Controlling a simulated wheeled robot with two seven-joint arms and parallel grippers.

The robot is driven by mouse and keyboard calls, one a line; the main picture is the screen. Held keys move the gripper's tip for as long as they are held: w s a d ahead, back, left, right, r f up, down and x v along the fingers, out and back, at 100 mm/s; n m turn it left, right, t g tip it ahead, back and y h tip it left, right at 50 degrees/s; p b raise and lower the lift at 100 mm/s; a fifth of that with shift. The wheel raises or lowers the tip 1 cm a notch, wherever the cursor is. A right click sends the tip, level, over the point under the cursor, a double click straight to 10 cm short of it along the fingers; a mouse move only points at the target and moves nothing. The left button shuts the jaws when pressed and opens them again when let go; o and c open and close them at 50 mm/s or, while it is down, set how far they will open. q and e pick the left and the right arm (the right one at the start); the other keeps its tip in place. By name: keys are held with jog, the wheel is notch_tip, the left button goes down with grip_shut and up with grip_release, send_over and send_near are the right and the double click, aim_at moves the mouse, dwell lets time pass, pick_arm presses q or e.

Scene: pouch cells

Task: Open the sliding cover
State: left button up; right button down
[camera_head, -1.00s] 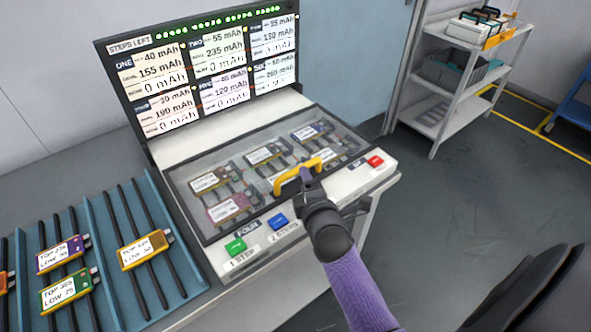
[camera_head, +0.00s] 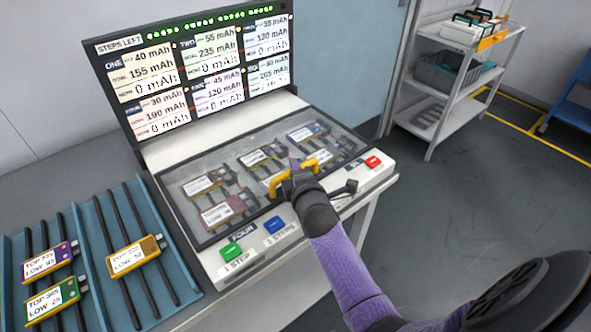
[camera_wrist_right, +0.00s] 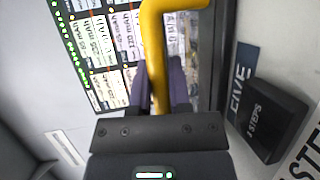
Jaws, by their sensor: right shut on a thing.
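The sliding cover (camera_head: 228,170) is a clear panel with a dark frame, lying over the cell bay of the white console. Cells show through it, and it covers the bay. Its yellow handle (camera_head: 312,159) stands near the front edge, and a long piece of it also crosses the right wrist view (camera_wrist_right: 152,40). My right gripper (camera_head: 291,176) is shut on the handle, with its dark fingers on either side of the yellow bar in the wrist view (camera_wrist_right: 160,88). The gripper and wrist hide part of the handle and the front frame. My left gripper is not in view.
A green button (camera_head: 231,251), a blue button (camera_head: 274,225) and a red button (camera_head: 373,162) line the console front. A display panel (camera_head: 190,75) stands behind. A blue rack (camera_head: 184,280) with cells lies left. A shelf cart (camera_head: 440,120) stands back right; the floor between is clear.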

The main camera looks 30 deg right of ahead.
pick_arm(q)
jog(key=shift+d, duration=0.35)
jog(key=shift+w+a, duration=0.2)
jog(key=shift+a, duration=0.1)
pick_arm(e)
jog(key=shift+f, duration=0.1)
dwell(0.6)
